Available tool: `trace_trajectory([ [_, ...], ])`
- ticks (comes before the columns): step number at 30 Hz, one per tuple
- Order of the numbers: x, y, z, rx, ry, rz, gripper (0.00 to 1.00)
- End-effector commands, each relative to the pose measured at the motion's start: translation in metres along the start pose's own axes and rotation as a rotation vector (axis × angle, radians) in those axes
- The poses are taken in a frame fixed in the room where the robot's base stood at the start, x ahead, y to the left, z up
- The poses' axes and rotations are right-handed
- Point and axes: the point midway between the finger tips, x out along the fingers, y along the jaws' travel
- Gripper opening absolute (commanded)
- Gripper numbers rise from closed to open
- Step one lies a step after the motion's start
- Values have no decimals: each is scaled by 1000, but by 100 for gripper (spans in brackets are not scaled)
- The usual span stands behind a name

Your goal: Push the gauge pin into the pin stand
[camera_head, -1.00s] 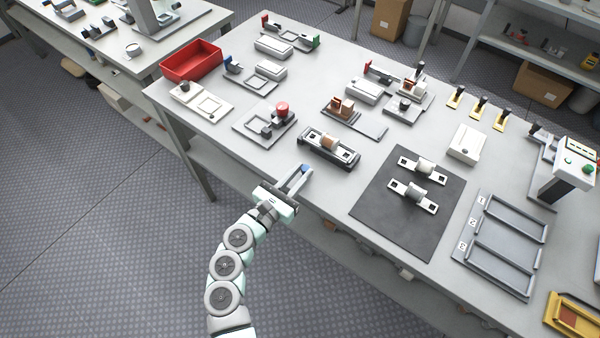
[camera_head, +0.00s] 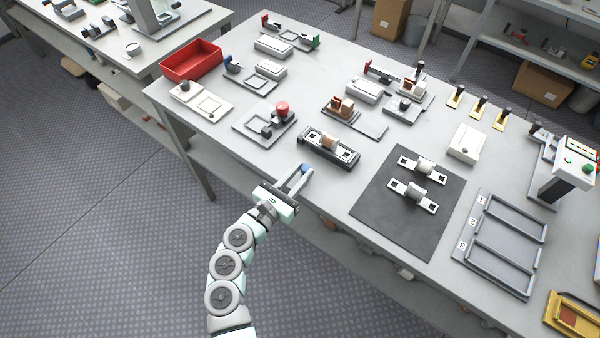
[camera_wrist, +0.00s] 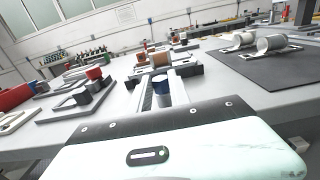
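My gripper (camera_head: 299,178) is over the table's front edge, near the fuse fixture. A small blue-topped cylinder, paler below, sits between its fingers; it may be the gauge pin (camera_wrist: 162,84). In the head view only its blue end (camera_head: 304,168) shows. The fingers flank it closely and seem shut on it. I cannot tell for sure which thing is the pin stand. Three yellow bases with black upright pieces (camera_head: 478,106) stand at the far right edge of the table, well away from my gripper.
A dark fixture (camera_head: 318,153) with a brown fuse stands just beyond my gripper. A black mat (camera_head: 390,222) with two white fuses lies to the right. A grey numbered tray (camera_head: 490,257) and a tester (camera_head: 565,172) are farther right. A red bin (camera_head: 191,60) stands far left.

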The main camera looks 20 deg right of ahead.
Motion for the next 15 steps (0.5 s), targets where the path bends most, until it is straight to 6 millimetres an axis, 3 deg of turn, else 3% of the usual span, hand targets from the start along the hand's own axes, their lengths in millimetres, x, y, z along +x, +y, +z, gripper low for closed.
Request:
trace_trajectory([
  [8,0,0,0,0,0,0,46],
  [15,-1,0,0,0,0,0,46],
])
